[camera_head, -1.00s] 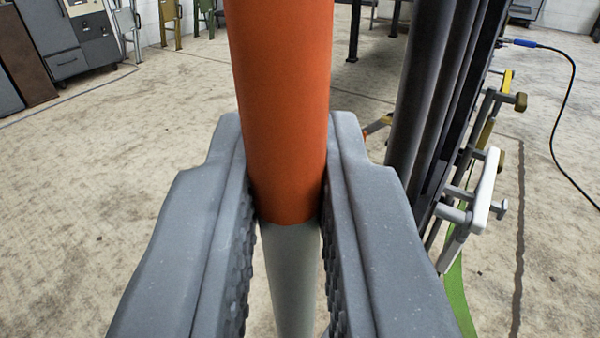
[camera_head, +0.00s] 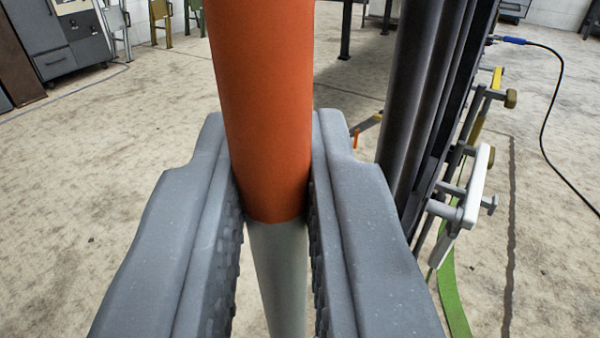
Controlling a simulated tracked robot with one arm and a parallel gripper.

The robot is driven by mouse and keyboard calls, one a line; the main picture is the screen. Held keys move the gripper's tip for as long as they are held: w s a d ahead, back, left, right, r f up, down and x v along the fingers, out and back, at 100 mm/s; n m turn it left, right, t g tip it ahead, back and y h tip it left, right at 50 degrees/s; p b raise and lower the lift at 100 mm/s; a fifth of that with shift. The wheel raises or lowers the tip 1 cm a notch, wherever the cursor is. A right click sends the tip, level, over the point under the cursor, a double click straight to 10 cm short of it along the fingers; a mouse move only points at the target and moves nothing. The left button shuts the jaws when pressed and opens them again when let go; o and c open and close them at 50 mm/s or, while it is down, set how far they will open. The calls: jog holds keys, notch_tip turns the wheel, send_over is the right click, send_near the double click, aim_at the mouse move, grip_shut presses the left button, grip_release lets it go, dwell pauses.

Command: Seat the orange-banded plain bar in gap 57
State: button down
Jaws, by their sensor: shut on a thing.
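The orange-banded plain bar (camera_head: 265,110) stands near upright in the middle of the head camera view, with a wide orange band above and a pale grey length below. My gripper (camera_head: 272,180) is shut on it around the lower part of the orange band. The top of the bar is out of frame and its lower end runs out at the bottom. A row of dark upright bars (camera_head: 425,90) stands to the right of my gripper, apart from the held bar. No gap number is readable, so I cannot tell which is gap 57.
Clamps with white and yellow handles (camera_head: 478,188) stick out on the right of the dark bars. A green strap (camera_head: 452,290) lies on the floor below them. Grey cabinets (camera_head: 65,40) stand far left. Floor at left is clear.

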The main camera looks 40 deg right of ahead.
jog(key=shift+w+a+r, duration=0.2)
jog(key=shift+a+r, duration=0.1)
jog(key=shift+a, duration=0.2)
jog(key=c, duration=1.3)
grip_release()
jog(key=shift+c, duration=0.2)
jog(key=shift+r, duration=0.1)
jog(key=shift+a, duration=0.1)
jog(key=f+v, duration=0.1)
jog(key=v, duration=1.2)
jog(key=shift+s+d+p, duration=0.25)
jog(key=shift+s+p, duration=0.05)
jog(key=shift+s, duration=0.2)
